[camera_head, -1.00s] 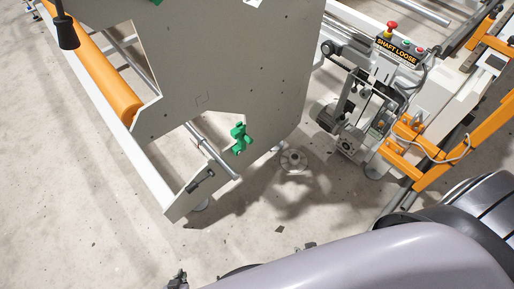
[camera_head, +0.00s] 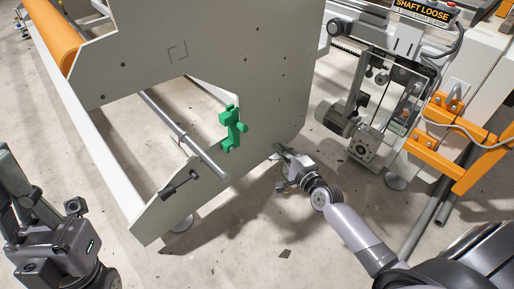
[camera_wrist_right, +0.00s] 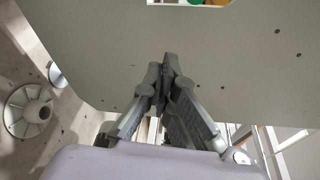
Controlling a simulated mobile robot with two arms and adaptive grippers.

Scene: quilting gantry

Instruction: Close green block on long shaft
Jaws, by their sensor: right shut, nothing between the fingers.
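The green block (camera_head: 232,128) is mounted at the edge of the grey side plate's cutout, in the middle of the head view. The long metal shaft (camera_head: 178,128) runs beside it, ending below and left of the block. I cannot tell whether the block touches the shaft. My right gripper (camera_head: 279,150) is shut and empty, to the right of and slightly below the block, by the plate's lower edge. In the right wrist view its fingertips (camera_wrist_right: 168,62) meet in front of the plate. My left gripper (camera_head: 22,180) is at the left edge, away from the block; its fingers are unclear.
The large grey side plate (camera_head: 215,45) fills the upper middle. A motor unit (camera_head: 345,118) and orange frame (camera_head: 440,150) stand to the right. An orange roller (camera_head: 52,35) lies upper left. Bare floor (camera_head: 300,235) is in front.

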